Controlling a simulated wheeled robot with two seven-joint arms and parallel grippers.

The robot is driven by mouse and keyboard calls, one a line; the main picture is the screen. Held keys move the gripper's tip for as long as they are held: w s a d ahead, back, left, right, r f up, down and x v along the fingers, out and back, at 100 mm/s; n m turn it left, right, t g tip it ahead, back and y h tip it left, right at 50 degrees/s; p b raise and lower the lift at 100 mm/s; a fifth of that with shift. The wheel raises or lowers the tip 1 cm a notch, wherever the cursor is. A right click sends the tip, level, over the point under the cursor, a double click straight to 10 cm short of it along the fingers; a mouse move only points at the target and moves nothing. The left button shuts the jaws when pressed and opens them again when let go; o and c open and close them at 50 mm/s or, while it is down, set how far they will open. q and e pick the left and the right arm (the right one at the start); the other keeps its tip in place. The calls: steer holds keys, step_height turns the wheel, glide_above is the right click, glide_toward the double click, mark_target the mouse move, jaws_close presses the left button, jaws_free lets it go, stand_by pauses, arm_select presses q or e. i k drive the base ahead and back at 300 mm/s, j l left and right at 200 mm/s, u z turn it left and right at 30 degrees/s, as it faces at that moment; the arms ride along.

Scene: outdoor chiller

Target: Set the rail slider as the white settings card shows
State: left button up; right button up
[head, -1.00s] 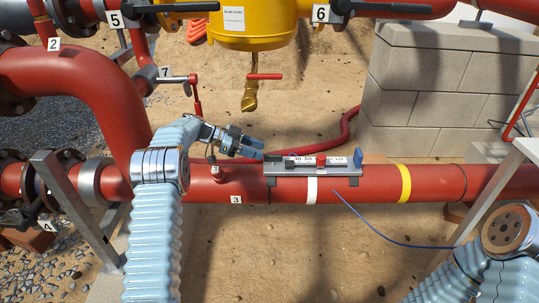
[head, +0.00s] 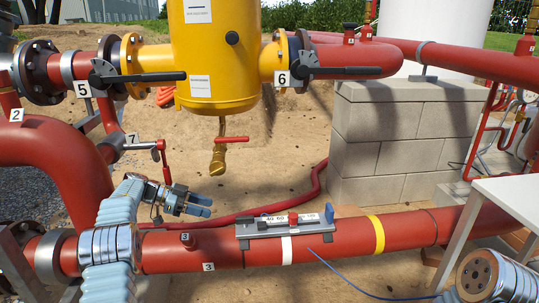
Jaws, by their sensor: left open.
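The rail slider is a grey rail (head: 262,229) mounted on the red horizontal pipe. It has a white scale strip on which 40 and 60 can be made out. A red slider block (head: 293,218) stands right of the 60, right of the rail's middle. A blue block (head: 329,213) is at the rail's right end. My left gripper (head: 203,204) is open and empty, up and left of the rail's left end, apart from it. My right gripper is out of view. White plates with unreadable text are on the yellow vessel; I cannot tell whether one is the settings card.
The yellow vessel (head: 213,50) hangs behind, with a brass drain valve (head: 218,160) below it. A red-handled lever (head: 167,165) stands just left of my left gripper. A block wall (head: 385,135) and a pale table (head: 510,195) are at right. A blue cable runs below the pipe.

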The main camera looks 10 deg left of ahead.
mark_target(293, 217)
steer(key=k, duration=1)
